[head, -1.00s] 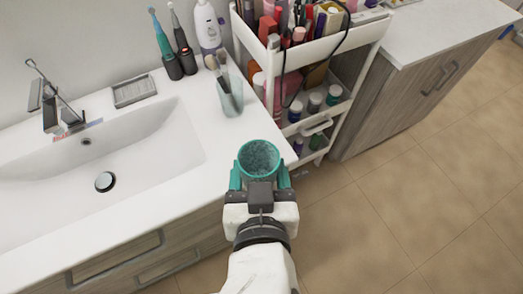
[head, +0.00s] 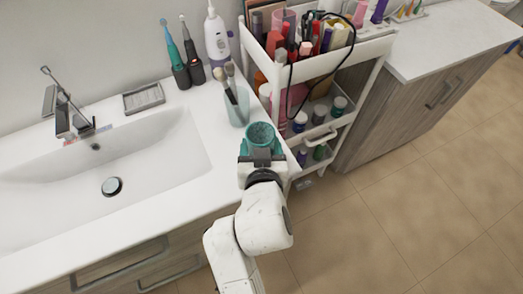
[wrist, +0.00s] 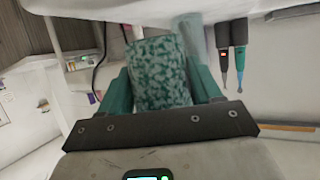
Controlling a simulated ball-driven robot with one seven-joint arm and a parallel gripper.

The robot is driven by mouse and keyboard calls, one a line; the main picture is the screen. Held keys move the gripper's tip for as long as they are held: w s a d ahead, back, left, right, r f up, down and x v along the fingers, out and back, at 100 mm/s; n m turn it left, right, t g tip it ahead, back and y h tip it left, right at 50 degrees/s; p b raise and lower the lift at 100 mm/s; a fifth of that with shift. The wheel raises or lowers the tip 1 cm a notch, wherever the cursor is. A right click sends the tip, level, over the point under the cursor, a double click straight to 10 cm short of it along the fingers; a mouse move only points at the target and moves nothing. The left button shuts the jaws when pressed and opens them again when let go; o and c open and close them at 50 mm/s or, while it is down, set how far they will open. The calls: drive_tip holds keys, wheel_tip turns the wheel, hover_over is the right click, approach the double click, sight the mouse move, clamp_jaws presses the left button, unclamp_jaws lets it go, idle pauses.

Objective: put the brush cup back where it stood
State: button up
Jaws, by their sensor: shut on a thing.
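The brush cup (head: 260,136) is a teal speckled cup with an open top. In the head view I see no brushes in it. My gripper (head: 261,150) is shut on it, with one teal finger on each side. In the wrist view the cup (wrist: 160,75) fills the space between the fingers of my gripper (wrist: 163,85). The cup is beside the counter's right end, close to the white cart (head: 328,50). I cannot tell its exact height. The cart's top tray is crowded with cosmetics.
A clear tumbler with brushes (head: 237,108) stands on the counter just behind the held cup. Electric toothbrushes (head: 180,75) and a white bottle (head: 216,40) stand behind it. A black cable (head: 300,62) hangs over the cart's front. The sink (head: 110,165) is left.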

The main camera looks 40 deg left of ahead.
drive_tip(key=shift+w+a+f, duration=0.15)
drive_tip(key=shift+w+f, duration=0.05)
drive_tip(key=shift+f, duration=0.05)
drive_tip(key=shift+w+f+p, duration=0.1)
drive_tip(key=shift+f+p, duration=0.2)
drive_tip(key=shift+f, duration=1.35)
drive_tip(key=shift+f, duration=0.2)
drive_tip(key=o, duration=1.3)
drive_tip(key=shift+o, duration=0.2)
drive_tip(key=shift+r, duration=0.1)
drive_tip(key=shift+r, duration=0.1)
drive_tip(key=b+v, duration=0.1)
drive_tip(key=v, duration=1.1)
